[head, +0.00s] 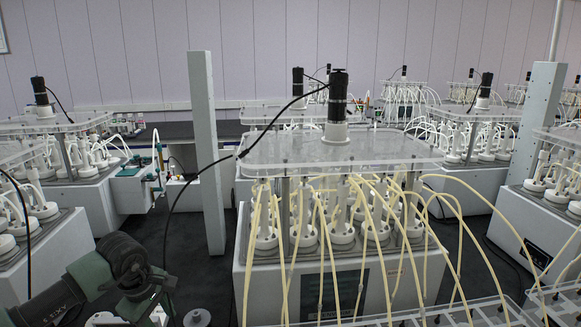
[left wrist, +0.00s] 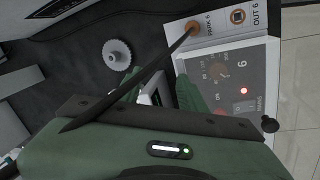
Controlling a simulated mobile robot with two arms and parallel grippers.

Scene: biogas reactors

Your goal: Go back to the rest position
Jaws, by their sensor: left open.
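My left arm enters the head view at the bottom left, with its wrist low against the dark floor. My left gripper (left wrist: 157,92) shows in the left wrist view as two green fingers, apart and partly hidden behind the green gripper body. A white edge shows between and beyond the fingers; I cannot tell whether they touch it. My right gripper is in neither view.
A reactor bench (head: 300,285) with white bottles and yellowish tubes stands ahead, under a clear plate (head: 375,147) carrying a black motor (head: 338,95). A grey post (head: 207,150) rises left of it. A white ribbed disc (left wrist: 117,55) lies near the gripper. Dark floor (head: 180,255) is open between benches.

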